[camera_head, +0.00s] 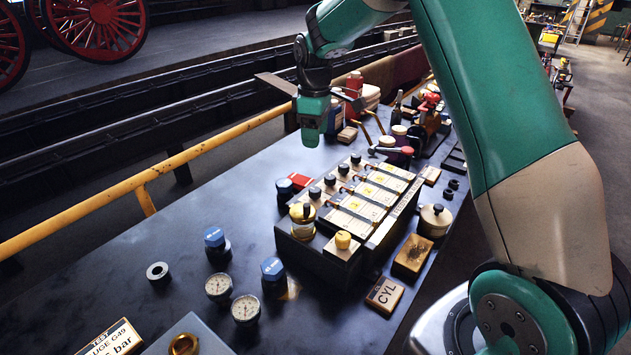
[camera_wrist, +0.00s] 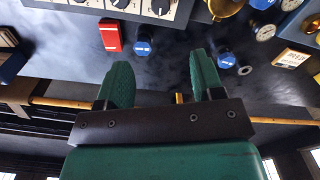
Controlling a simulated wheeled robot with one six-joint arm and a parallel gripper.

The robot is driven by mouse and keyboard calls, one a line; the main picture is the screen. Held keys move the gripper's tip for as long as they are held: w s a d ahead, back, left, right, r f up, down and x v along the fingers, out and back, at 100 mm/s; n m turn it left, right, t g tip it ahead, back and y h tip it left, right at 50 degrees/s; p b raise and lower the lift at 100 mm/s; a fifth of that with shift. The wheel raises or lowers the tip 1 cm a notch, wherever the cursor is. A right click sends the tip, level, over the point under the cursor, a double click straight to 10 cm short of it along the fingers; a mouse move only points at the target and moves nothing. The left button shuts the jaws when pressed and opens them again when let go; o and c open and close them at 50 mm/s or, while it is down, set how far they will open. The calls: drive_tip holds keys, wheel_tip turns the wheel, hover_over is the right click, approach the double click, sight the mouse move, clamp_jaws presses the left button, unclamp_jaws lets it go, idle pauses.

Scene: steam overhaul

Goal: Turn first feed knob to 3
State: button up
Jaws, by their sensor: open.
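A dark console (camera_head: 309,254) stands on the bench with a row of black knobs, among them a near one (camera_head: 314,192) and a far one (camera_head: 355,158). I cannot tell which knob is the first, and the dial numbers are too small to read. In the wrist view, a pale panel with black knobs (camera_wrist: 160,7) shows at the top edge. My gripper (camera_head: 312,133) is above the bench, beyond the console's far end and apart from the knobs. Its green fingers (camera_wrist: 160,60) are open and empty.
A red block (camera_head: 300,181) and a blue-capped piece (camera_head: 285,187) sit beside the console. A brass cup (camera_head: 302,222) and yellow knob (camera_head: 343,240) stand at its near end. Gauges (camera_head: 245,309) stand closer. A yellow rail (camera_head: 160,172) borders the bench; the bench's left is mostly clear.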

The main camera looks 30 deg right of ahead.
sight(315, 189)
wheel_tip(315, 189, down, 16)
drive_tip(key=p, duration=0.4)
drive_tip(key=shift+f+p, duration=0.15)
drive_tip(key=shift+p, duration=0.2)
drive_tip(key=c, duration=0.9)
